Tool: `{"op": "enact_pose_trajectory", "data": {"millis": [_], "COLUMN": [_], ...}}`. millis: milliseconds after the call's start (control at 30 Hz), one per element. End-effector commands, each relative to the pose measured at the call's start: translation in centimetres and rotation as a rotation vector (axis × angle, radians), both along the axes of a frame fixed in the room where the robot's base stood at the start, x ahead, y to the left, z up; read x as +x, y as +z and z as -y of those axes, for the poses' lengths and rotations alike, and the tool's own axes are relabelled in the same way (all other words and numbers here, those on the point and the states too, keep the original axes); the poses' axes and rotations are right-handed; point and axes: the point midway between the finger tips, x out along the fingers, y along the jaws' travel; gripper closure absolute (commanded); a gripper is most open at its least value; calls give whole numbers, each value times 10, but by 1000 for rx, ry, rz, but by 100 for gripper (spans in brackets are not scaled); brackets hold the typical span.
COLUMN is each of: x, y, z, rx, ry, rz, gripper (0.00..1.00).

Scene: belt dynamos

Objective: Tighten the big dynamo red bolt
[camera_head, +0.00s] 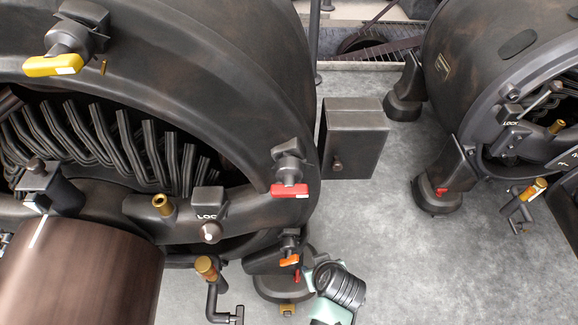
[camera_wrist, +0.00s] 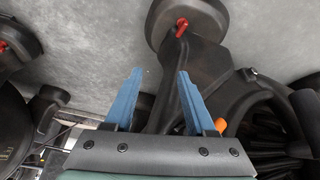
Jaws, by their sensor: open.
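The big dynamo (camera_head: 215,55) fills the left of the head view. The small red bolt (camera_head: 297,275) sits on its round dark foot (camera_head: 270,285), low in the middle. In the wrist view the red bolt (camera_wrist: 182,27) stands on the same foot at the top, beyond my fingertips. My gripper (camera_wrist: 160,72) is open and empty, with its two blue fingers apart and a dark support leg of the dynamo behind them. In the head view my dark wrist is just right of the foot, and my fingers cannot be made out there.
A red lever (camera_head: 290,190), an orange lever (camera_head: 289,260) and a yellow lever (camera_head: 52,66) stick out from the big dynamo. A dark box (camera_head: 353,138) stands beside it. A smaller dynamo (camera_head: 490,60) is at right.

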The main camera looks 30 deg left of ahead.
Motion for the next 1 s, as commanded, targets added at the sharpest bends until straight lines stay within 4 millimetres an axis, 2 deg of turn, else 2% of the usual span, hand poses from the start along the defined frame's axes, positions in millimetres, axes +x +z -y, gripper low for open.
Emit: {"op": "enact_pose_trajectory", "data": {"millis": [33, 100, 267, 433, 800, 1000], "x": [-11, -21, -31, -28, -13, -6], "y": [-25, -39, -53, -68, -127, -153], "z": [0, -1, -2, -6, -24, -33], "rx": [-3, -5, -7, -7, -8, -9], "ry": [15, 30, 48, 49, 48, 49], "rz": [-29, -57, -85, -86, -83, -83], "gripper": [44, 44, 44, 44, 44, 44]}}
